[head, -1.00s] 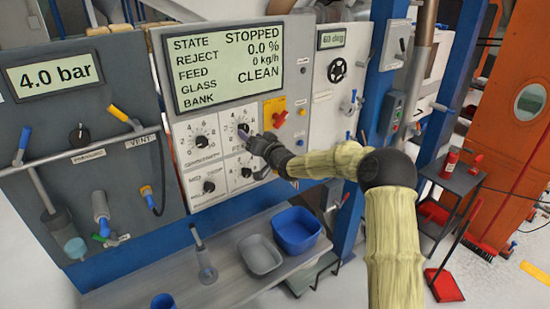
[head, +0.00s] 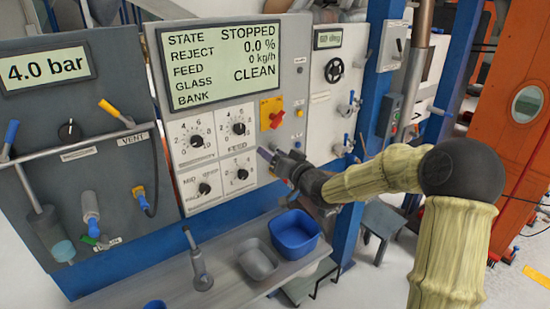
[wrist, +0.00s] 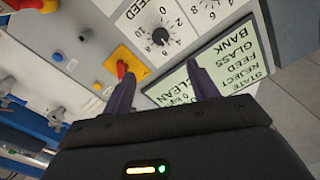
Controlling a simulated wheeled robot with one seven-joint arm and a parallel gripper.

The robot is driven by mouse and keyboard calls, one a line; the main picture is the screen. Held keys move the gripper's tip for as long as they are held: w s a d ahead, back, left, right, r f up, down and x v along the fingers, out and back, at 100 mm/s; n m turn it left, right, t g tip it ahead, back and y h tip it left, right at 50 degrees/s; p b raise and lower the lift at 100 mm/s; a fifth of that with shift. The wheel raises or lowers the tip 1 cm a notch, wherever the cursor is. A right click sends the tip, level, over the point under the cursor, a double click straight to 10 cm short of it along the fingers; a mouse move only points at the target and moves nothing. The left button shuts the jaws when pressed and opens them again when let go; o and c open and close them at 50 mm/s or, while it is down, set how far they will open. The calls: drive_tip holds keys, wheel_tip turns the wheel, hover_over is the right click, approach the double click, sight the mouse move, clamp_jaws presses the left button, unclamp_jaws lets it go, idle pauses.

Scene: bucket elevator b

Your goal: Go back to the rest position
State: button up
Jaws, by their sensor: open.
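My gripper (head: 266,155) is in front of the control panel (head: 265,112), just below and right of the feed knob (head: 239,128), and it looks apart from the panel. In the wrist view my gripper (wrist: 165,88) has its two purple fingers spread with nothing between them. The feed dial (wrist: 160,37) shows beyond the fingers there. My arm reaches in from the right of the head view, bent at a dark elbow joint.
The display (head: 223,62) reads STOPPED. A red switch on a yellow plate (head: 272,113) is above the gripper. Below, a shelf holds a blue bin (head: 294,233), a grey bin (head: 257,260) and a grey handled tool (head: 201,270). A blue post (head: 375,120) stands right.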

drive_tip(key=shift+f, duration=0.1)
drive_tip(key=s+d+f+g+h, duration=0.5)
drive_tip(key=s+f+h, duration=0.1)
drive_tip(key=s+f, duration=0.4)
drive_tip(key=s+d+f+g+h, duration=0.1)
drive_tip(key=s+d+g, duration=0.1)
drive_tip(key=s, duration=0.5)
drive_tip(key=s+d+f+m+g+h, duration=0.1)
drive_tip(key=s+d+f+g, duration=0.1)
drive_tip(key=s, duration=0.6)
drive_tip(key=s+d+f+g+h, duration=0.2)
drive_tip(key=s+d+g, duration=0.1)
drive_tip(key=s, duration=0.4)
drive_tip(key=shift+s+d+f, duration=0.15)
drive_tip(key=shift+s+d, duration=0.2)
drive_tip(key=shift+d, duration=0.45)
drive_tip(key=shift+c, duration=0.5)
